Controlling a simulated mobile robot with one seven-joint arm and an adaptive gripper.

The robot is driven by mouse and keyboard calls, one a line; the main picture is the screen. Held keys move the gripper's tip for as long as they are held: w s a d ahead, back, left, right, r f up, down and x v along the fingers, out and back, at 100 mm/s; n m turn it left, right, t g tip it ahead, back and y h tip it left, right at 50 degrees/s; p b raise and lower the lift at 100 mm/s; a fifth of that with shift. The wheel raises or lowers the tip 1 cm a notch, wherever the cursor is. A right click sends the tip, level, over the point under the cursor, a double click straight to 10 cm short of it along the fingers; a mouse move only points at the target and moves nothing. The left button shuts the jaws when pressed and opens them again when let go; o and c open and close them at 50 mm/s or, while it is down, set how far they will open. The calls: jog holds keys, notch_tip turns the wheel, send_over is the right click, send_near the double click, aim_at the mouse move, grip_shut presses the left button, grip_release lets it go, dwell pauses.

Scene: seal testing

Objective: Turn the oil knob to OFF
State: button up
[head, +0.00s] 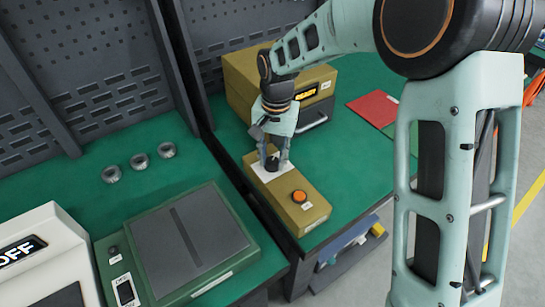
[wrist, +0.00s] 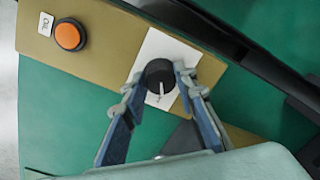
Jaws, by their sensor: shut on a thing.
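The oil knob is a round black dial with a white pointer line, and it shows in the wrist view (wrist: 160,74) on a white plate (wrist: 172,46). In that view the pointer line runs down toward the lower side of the knob. The plate is on a yellow-brown control box (head: 295,193) on the green bench. My gripper (head: 272,163) reaches down over the knob, and its two fingers (wrist: 160,80) are shut on the knob's sides. The markings around the knob are too small to read.
An orange button (head: 299,196) sits on the same box, close to my gripper. A larger yellow-brown machine (head: 240,77) with a lit display stands behind. A green-framed device (head: 195,240) and a white unit reading OFF (head: 45,225) are at the left. Red and green sheets lie at the right.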

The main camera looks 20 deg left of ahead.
aim_at(274, 159)
jog(key=n+p, duration=0.1)
jog(key=n, duration=0.5)
jog(key=shift+w+d+r+n, duration=0.1)
jog(key=shift+n, duration=0.2)
jog(key=n+p, duration=0.1)
jog(key=n, duration=0.4)
jog(key=shift+g+p, duration=0.3)
jog(key=shift+p, duration=0.05)
jog(key=shift+n, duration=0.3)
jog(key=o, duration=1.2)
jog(key=shift+c, duration=0.2)
notch_tip(274, 159, up, 12)
jog(key=shift+w, duration=0.25)
jog(key=shift+d, duration=0.1)
